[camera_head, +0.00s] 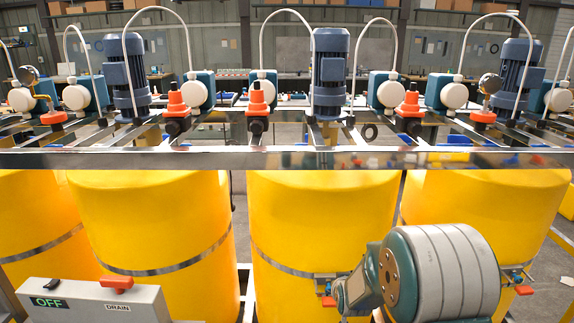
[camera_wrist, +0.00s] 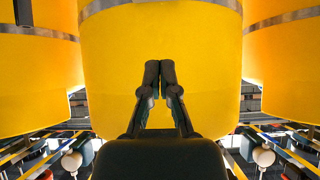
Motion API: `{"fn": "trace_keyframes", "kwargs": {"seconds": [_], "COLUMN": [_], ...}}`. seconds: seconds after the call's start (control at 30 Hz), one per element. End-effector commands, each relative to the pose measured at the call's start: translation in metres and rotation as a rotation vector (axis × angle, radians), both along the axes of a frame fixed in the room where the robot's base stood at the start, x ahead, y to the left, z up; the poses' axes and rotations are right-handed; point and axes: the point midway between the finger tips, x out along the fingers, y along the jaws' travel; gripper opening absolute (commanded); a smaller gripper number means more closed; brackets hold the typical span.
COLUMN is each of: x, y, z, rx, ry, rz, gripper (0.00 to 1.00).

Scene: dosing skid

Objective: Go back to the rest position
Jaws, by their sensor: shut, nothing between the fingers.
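My gripper (camera_wrist: 160,68) shows in the middle of the wrist view. Its two dark fingers are shut against each other, with nothing between them. Behind the fingers is a large yellow tank (camera_wrist: 200,55); I cannot tell how far the fingertips are from it. In the head view my gripper is not visible. That view shows a row of yellow tanks (camera_head: 325,215) below a metal frame rail (camera_head: 200,158).
A grey box (camera_head: 145,302) with an OFF label and a red DRAIN handle (camera_head: 116,282) stands at lower left. Blue motors (camera_head: 330,75), white-headed pumps (camera_head: 262,92) and red-topped valves (camera_head: 176,105) line the frame top.

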Motion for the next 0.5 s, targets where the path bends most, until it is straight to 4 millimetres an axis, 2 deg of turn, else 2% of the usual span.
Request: {"fn": "trace_keyframes", "kwargs": {"seconds": [0.03, 0.2, 0.37, 0.5], "x": [-0.008, -0.041, -0.08, -0.119], "y": [0.0, -0.002, -0.003, -0.004], "z": [0.022, 0.073, 0.116, 0.147], "rx": [0.001, 0.002, 0.002, 0.001], "ry": [0.008, 0.066, 0.121, 0.168], "rz": [0.0, 0.001, 0.002, 0.003], "gripper": [0.0, 0.0, 0.0, 0.0]}}
